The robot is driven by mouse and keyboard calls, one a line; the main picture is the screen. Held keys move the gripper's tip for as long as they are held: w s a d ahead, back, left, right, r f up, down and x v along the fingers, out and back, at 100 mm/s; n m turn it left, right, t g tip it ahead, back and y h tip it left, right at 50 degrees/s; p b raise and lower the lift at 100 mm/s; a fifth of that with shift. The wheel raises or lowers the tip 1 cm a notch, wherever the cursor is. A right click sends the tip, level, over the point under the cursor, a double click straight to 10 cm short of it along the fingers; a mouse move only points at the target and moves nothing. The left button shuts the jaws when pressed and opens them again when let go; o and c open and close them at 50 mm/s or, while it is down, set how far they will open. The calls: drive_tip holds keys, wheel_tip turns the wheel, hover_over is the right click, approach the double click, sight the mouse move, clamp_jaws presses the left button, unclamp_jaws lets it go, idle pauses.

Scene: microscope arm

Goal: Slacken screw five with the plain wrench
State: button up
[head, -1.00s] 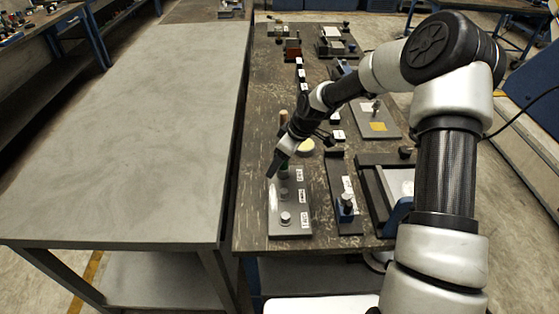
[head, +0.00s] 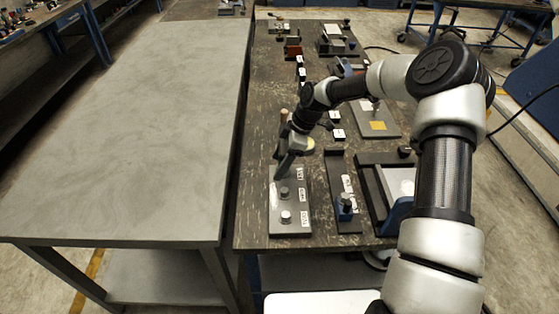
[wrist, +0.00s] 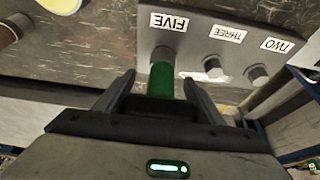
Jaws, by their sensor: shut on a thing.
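The grey plate (head: 278,228) lies on the dark bench in the head view, with a row of screws and white labels. In the wrist view the labels read FIVE (wrist: 172,22), THREE and TWO. Screw three (wrist: 213,68) and screw two (wrist: 258,73) stand bare. My gripper (wrist: 162,92), also in the head view (head: 284,170), is shut on a green handle (wrist: 162,80), which I take for the wrench. The handle stands upright at the FIVE position with its far end at the plate. Screw five is hidden by it, so I cannot tell how the wrench sits on it.
A wooden handle (head: 284,116) stands just behind the plate, near a pale yellow disc (head: 306,146). A dark fixture with a blue part (head: 345,204) stands to the right. The grey table (head: 120,130) on the left is clear.

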sight(280, 146)
drive_tip(key=shift+m, duration=0.4)
drive_tip(key=shift+r+p, duration=1.45)
drive_tip(key=shift+r, duration=1.6)
